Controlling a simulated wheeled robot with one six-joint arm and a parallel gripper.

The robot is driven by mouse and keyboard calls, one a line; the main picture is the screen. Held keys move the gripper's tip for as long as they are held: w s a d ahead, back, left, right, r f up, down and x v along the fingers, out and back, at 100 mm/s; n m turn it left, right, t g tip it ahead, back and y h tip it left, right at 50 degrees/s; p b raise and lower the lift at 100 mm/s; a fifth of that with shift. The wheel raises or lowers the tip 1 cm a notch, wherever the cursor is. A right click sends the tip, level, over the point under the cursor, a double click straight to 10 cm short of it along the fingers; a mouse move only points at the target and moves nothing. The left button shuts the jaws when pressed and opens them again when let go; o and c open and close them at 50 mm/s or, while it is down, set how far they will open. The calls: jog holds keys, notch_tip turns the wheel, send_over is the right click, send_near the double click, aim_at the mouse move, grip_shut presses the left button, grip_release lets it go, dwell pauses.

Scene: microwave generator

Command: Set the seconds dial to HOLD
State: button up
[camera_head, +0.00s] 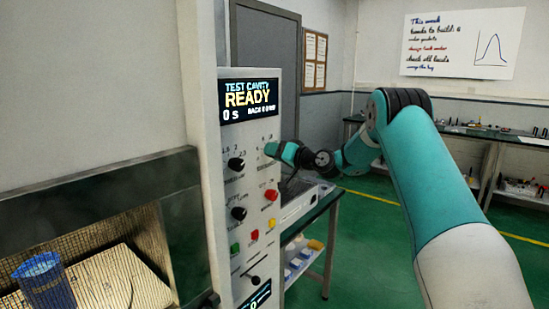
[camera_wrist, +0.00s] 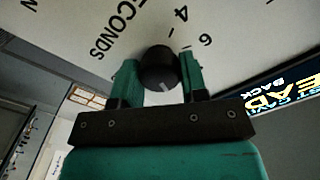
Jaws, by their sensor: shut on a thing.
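The seconds dial (camera_wrist: 157,66) is a round black knob on the white panel, with "SECONDS", "4" and "6" printed near it in the wrist view. Its pale pointer mark shows on the edge toward my gripper's palm. My gripper (camera_wrist: 158,76) has one green finger on each side of the knob and is shut on it. In the head view my gripper (camera_head: 270,149) is at the upper right of the control panel (camera_head: 245,150) and hides the dial. The HOLD label cannot be made out in either view.
The display (camera_head: 249,100) reads "TEST CAVITY READY" and "0 s". Black knobs (camera_head: 236,164) and coloured buttons (camera_head: 271,194) sit left of and below my gripper. A mesh-fronted cavity at left holds a blue cup (camera_head: 45,283). A bench (camera_head: 310,208) stands behind the panel.

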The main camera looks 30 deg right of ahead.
jog(key=m, duration=0.4)
jog(key=shift+m, duration=0.3)
jog(key=m+p, duration=0.1)
jog(key=m, duration=0.3)
jog(key=shift+m, duration=0.3)
jog(key=m+p, duration=0.2)
jog(key=m, duration=0.3)
jog(key=shift+d, duration=0.1)
jog(key=shift+f+m+p, duration=0.15)
jog(key=shift+m+p, duration=0.85)
jog(key=shift+m, duration=0.9)
jog(key=o, duration=0.9)
jog(key=shift+o, duration=0.2)
jog(key=b+v, duration=0.7)
jog(key=v, duration=1)
jog(key=shift+s, duration=0.25)
